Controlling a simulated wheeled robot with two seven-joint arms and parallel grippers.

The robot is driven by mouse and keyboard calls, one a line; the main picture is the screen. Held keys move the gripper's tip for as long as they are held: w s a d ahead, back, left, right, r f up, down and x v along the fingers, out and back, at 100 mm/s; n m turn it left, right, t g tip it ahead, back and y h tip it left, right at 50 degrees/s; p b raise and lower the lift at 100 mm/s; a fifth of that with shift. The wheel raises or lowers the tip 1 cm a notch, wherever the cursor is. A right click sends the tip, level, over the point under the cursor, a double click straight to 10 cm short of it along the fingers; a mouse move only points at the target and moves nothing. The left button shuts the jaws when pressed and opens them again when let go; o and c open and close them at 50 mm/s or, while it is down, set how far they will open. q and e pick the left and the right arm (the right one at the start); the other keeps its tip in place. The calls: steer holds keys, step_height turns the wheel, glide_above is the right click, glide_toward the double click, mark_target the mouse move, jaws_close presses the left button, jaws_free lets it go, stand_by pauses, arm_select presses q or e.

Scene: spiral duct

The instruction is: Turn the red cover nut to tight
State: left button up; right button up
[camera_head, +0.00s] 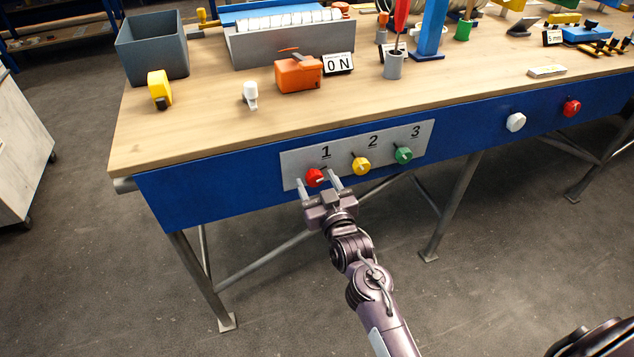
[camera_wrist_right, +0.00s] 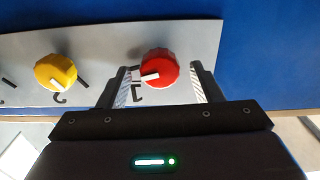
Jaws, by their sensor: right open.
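A red ribbed nut (camera_head: 315,178) with a white pointer mark is on the light grey panel (camera_head: 291,163) under the label 1. The wrist view also shows the red nut (camera_wrist_right: 158,67), its white mark pointing to the left of that picture. My right gripper (camera_head: 316,179) is open at the panel, with one finger on each side of this nut. In the right wrist view my right gripper (camera_wrist_right: 160,77) shows a gap between the nut and each finger. A second red nut (camera_head: 572,108) is on the blue table front at the far right. My left gripper is not in view.
A yellow knob (camera_head: 361,166) and a green knob (camera_head: 403,155) sit right of the nut on the same panel. A white knob (camera_head: 516,122) is farther right. Above is the wooden bench top (camera_head: 200,118) with a grey bin (camera_head: 152,48) and tools. The floor in front is clear.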

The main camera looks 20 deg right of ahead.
steer(key=shift+w, duration=0.3)
steer(key=c, duration=1)
steer(key=shift+m+p, duration=0.55)
steer(key=shift+m, duration=0.25)
steer(key=o, duration=1)
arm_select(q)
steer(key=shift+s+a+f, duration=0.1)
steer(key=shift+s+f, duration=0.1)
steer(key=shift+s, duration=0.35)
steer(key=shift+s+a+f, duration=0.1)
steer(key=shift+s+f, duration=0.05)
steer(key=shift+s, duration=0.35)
arm_select(e)
steer(key=shift+s, duration=0.1)
